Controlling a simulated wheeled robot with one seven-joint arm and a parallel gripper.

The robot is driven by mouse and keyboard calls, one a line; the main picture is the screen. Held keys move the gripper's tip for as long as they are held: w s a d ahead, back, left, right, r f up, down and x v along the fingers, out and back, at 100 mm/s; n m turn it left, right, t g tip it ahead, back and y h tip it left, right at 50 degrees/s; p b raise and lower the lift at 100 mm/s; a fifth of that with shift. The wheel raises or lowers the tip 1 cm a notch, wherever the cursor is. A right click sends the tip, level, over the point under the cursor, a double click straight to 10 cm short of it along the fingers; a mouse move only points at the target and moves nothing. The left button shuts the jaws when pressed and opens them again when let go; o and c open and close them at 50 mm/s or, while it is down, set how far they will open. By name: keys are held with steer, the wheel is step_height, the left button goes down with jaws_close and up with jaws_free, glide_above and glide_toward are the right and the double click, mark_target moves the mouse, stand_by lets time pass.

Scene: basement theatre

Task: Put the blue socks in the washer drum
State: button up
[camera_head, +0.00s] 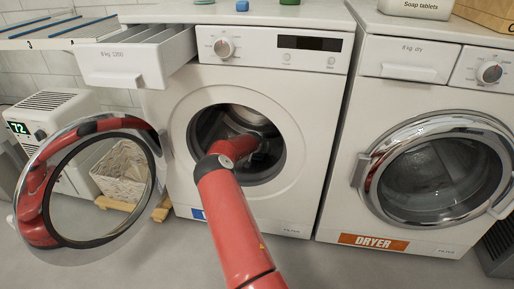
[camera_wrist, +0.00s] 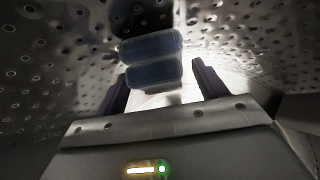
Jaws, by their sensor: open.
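The washer (camera_head: 285,100) stands in the middle of the head view with its round door (camera_head: 45,190) swung open to the left. My arm reaches through the opening into the drum (camera_head: 207,125), so my gripper is hidden in the head view. In the wrist view, the perforated metal drum wall (camera_wrist: 45,75) surrounds my gripper (camera_wrist: 163,78). Its two dark fingers are apart. A dark blue, rolled-looking bundle, apparently the blue socks (camera_wrist: 150,47), shows near the fingertips, inside the drum. The view is blurred, and I cannot tell whether the socks touch a finger.
The washer's detergent drawer (camera_head: 135,58) is pulled out at the upper left. A dryer (camera_head: 345,150) with its door shut stands close on the right. A wicker basket (camera_head: 122,170) shows behind the open door's ring. A white heater-like unit (camera_head: 50,112) stands at the left.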

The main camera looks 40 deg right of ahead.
steer(key=v, duration=1.1)
steer(key=shift+a+r, duration=0.2)
steer(key=shift+s, duration=0.15)
